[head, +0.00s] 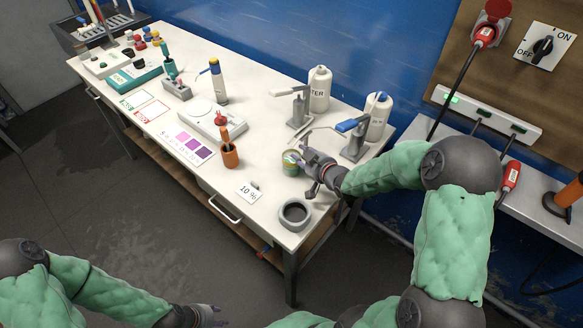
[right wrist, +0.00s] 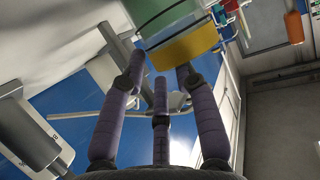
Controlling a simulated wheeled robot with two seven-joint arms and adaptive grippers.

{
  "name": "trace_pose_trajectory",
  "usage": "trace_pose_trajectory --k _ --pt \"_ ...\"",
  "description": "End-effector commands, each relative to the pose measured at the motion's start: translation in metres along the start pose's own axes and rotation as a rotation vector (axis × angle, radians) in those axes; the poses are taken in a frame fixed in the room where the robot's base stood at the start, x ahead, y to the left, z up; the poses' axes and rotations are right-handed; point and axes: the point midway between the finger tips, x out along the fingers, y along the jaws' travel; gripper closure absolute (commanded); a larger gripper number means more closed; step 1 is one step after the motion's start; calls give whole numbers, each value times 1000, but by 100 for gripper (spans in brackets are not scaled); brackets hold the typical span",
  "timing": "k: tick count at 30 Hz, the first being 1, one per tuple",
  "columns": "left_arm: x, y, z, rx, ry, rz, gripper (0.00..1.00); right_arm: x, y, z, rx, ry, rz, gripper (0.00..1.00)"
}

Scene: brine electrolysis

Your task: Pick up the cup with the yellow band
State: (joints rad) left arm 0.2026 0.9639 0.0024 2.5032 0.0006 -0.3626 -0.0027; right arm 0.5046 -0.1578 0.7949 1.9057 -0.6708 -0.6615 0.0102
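The cup with the yellow band (head: 291,163) stands on the white table, just left of my right gripper (head: 306,162). In the right wrist view the cup's green wall and its yellow band (right wrist: 186,48) fill the top middle. The right gripper's purple fingers (right wrist: 160,80) are spread, with the cup at their tips; I cannot tell whether they touch it. My left gripper (head: 212,315) is low at the bottom edge, away from the table, and its fingers are too small to read.
A grey bowl (head: 295,213) stands near the table's front right corner. An orange holder (head: 230,155) and a "10 %" card (head: 248,193) lie to the cup's left. Pump stands (head: 298,110) and white bottles (head: 319,90) are behind it.

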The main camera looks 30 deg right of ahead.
Motion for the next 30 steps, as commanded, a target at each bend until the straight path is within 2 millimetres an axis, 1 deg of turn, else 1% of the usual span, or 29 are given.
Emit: trace_pose_trajectory --k 2,8,11,12,25,30 --pt "1 0 0 0 0 0 60 3 0 0 -1 0 -1 69" --pt "0 0 0 0 0 0 60 3 0 0 -1 0 0 69" --pt "0 0 0 0 0 0 60 3 0 0 -1 0 0 95" --pt "0 0 0 0 0 0 60 3 0 0 -1 0 0 100" --pt "0 0 0 0 0 0 60 3 0 -1 -1 0 0 100" --pt "-4 1 0 0 0 0 60 1 0 -6 -1 0 0 100"
